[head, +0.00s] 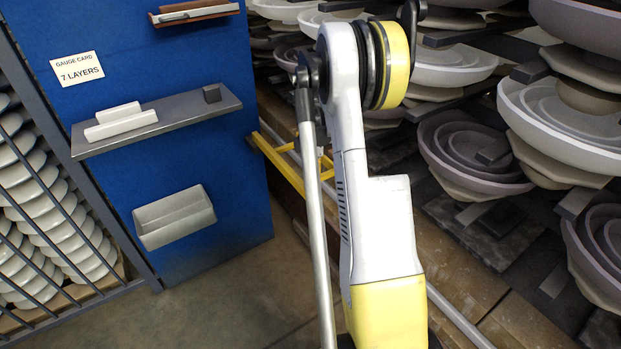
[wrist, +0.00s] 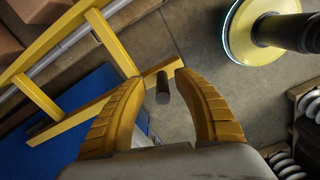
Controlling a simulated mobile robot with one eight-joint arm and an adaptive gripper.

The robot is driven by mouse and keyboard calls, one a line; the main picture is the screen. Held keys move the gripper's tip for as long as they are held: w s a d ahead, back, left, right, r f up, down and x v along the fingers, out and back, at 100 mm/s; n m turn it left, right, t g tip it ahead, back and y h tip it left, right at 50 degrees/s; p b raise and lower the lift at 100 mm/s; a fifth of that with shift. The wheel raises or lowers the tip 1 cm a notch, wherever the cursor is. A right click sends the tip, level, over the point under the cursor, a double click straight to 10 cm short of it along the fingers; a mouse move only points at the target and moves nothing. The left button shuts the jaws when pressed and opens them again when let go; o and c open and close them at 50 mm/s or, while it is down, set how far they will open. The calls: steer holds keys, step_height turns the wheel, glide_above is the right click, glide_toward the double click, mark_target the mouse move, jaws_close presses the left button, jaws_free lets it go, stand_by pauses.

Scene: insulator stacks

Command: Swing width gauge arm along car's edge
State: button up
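The yellow gauge arm (head: 283,165) is an angular frame between the blue panel and the loaded car; my arm hides part of it in the head view. In the wrist view the yellow frame (wrist: 42,97) fills the left side, and one bar runs behind my fingers. A dark round handle (wrist: 162,88) stands between the fingertips of my gripper (wrist: 162,82). The fingers are apart, with a visible gap on each side of the handle. The gripper is hidden in the head view. The car's edge (head: 470,275) runs along the right, below the stacks.
Insulator stacks (head: 560,115) crowd the right. A blue panel (head: 240,170) at left carries a grey shelf (head: 190,122), a tray (head: 175,217) and a card reading "7 LAYERS" (head: 77,69). White insulators stand behind bars (head: 50,225). Bare floor (head: 230,300) lies between.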

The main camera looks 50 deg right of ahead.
step_height(320, 180, up, 12)
steer(key=shift+r, duration=0.1)
stand_by(0.4)
stand_by(0.4)
steer(key=s+a+r+m+t, duration=0.1)
steer(key=a+r+m, duration=0.15)
steer(key=a, duration=0.45)
steer(key=s+a+r+m+t+h, duration=0.1)
steer(key=a+r, duration=0.3)
steer(key=a, duration=0.3)
steer(key=s+a+r+m+t, duration=0.1)
steer(key=a+r+m, duration=0.15)
steer(key=a, duration=0.35)
steer(key=s+a+f+m+t, duration=0.1)
steer(key=s+a+m+t, duration=0.1)
steer(key=s+a, duration=0.3)
steer(key=s+a+f+m+t+y, duration=0.1)
steer(key=s+a, duration=0.5)
steer(key=a, duration=0.6)
steer(key=m+t, duration=0.1)
steer(key=m, duration=0.1)
steer(key=shift+s+m, duration=0.25)
steer(key=shift+m, duration=0.15)
